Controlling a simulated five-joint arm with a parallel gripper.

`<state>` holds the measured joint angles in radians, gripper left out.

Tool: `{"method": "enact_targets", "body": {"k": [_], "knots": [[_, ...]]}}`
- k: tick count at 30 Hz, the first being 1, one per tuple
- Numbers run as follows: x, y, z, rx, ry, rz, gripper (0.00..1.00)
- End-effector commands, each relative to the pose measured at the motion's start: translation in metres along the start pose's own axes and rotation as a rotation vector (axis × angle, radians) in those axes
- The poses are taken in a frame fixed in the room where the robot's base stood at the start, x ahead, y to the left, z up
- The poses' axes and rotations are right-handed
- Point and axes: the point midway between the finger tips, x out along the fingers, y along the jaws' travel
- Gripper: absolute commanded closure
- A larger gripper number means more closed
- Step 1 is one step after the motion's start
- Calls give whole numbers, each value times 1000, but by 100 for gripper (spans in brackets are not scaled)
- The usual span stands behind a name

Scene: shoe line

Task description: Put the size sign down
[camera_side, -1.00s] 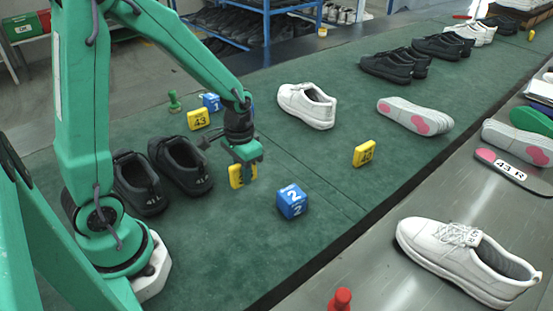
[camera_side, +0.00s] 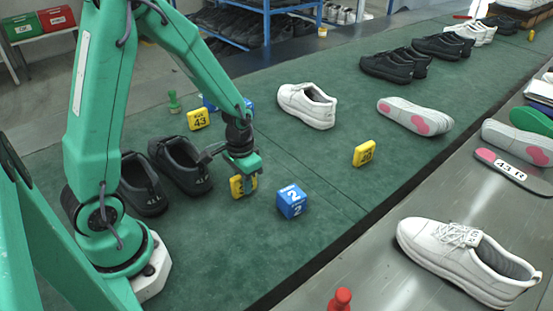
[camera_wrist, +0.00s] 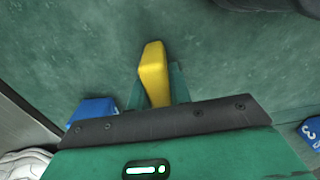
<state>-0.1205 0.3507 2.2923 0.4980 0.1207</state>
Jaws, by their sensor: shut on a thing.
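The yellow size sign (camera_side: 237,187) is between the fingers of my gripper (camera_side: 244,178), just right of the black shoes and left of the blue cube marked 2. My gripper is shut on it and points down. Its face is partly covered by a finger, so its number is not readable. In the wrist view the sign (camera_wrist: 154,70) stands out between the green fingertips over the green mat (camera_wrist: 80,50). The sign is at or very close to the mat; I cannot tell whether its lower edge touches.
The blue cube (camera_side: 292,201) stands close on the right. Black shoes (camera_side: 180,165) stand close on the left. Yellow signs stand behind (camera_side: 198,119) and to the right (camera_side: 364,153). A white shoe (camera_side: 307,105) is farther back. The mat in front is clear.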

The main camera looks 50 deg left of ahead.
Motion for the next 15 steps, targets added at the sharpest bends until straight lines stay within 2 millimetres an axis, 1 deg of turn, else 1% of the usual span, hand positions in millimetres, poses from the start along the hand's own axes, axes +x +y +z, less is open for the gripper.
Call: {"method": "enact_targets", "body": {"k": [10, 11, 12, 14, 15], "knots": [[3, 0, 0, 0, -1, 0, 100], [3, 0, 0, 0, -1, 0, 78], [3, 0, 0, 0, -1, 0, 70], [3, 0, 0, 0, -1, 0, 59], [3, 0, 0, 0, -1, 0, 58]]}}
